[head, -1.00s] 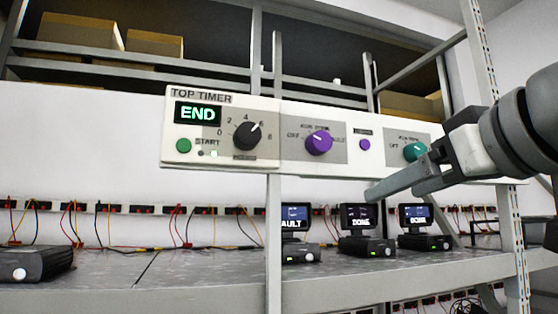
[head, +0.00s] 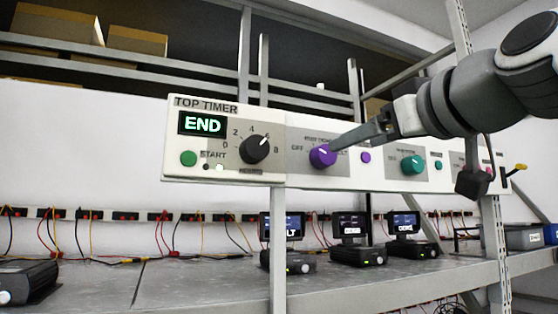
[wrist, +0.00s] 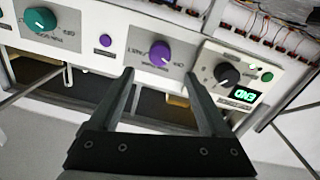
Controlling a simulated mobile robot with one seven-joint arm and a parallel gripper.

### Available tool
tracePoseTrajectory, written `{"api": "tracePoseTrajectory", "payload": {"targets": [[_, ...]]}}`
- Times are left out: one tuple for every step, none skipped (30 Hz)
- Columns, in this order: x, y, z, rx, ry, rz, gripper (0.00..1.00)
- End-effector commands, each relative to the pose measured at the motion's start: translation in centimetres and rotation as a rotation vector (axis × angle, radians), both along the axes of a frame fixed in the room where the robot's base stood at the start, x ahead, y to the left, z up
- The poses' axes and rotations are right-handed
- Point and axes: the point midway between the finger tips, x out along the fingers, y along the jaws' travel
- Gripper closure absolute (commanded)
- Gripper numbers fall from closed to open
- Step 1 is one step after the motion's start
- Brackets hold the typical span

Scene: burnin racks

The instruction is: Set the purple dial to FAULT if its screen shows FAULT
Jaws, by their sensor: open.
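The purple dial (head: 322,156) sits on the white panel, right of the timer, with OFF at its left and a partly hidden label at its right. It also shows in the wrist view (wrist: 160,54). Its exact pointer setting is hard to read. My gripper (head: 336,144) is at the dial's upper right in the head view. In the wrist view my gripper (wrist: 159,73) is open, with the dial just beyond and between the fingertips; contact is not visible. The leftmost small screen (head: 294,225) shows "LT", its left part behind a post.
The timer (head: 203,124) reads END. A small purple button (head: 366,157) and a teal dial (head: 411,165) are to the right. Two other screens, a middle one (head: 350,224) and a right one (head: 403,222), stand on the shelf. A grey post (head: 278,240) rises below the panel.

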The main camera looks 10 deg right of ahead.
Motion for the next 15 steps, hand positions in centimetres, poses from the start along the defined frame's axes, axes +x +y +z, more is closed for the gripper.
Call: {"api": "tracePoseTrajectory", "payload": {"targets": [[1.2, 0.4, 0.1, 0.0, 0.005, 0.002, 0.19], [1.8, 0.6, 0.2, -0.001, 0.003, 0.001, 0.19], [2.7, 0.8, 0.1, -0.001, 0.004, 0.002, 0.19], [3.3, 1.0, 0.2, -0.001, 0.004, 0.001, 0.19], [3.9, 1.1, 0.1, 0.0, 0.004, 0.001, 0.19], [4.7, 1.4, 0.1, -0.001, 0.003, 0.002, 0.19], [5.2, 1.5, 0.2, -0.001, 0.002, 0.002, 0.19], [5.8, 1.7, 0.1, -0.001, 0.003, 0.001, 0.19], [6.4, 1.9, 0.1, -0.001, 0.003, 0.001, 0.19], [6.8, 2.0, 0.1, -0.001, 0.002, 0.002, 0.19], [7.2, 2.1, 0.1, 0.001, 0.002, 0.002, 0.19], [7.7, 2.2, 0.1, 0.0, 0.001, 0.002, 0.19], [8.0, 2.3, 0.1, -0.001, 0.001, 0.002, 0.19], [8.3, 2.3, 0.1, -0.001, 0.001, 0.002, 0.19], [8.5, 2.4, 0.1, -0.001, 0.0, 0.001, 0.19]]}}
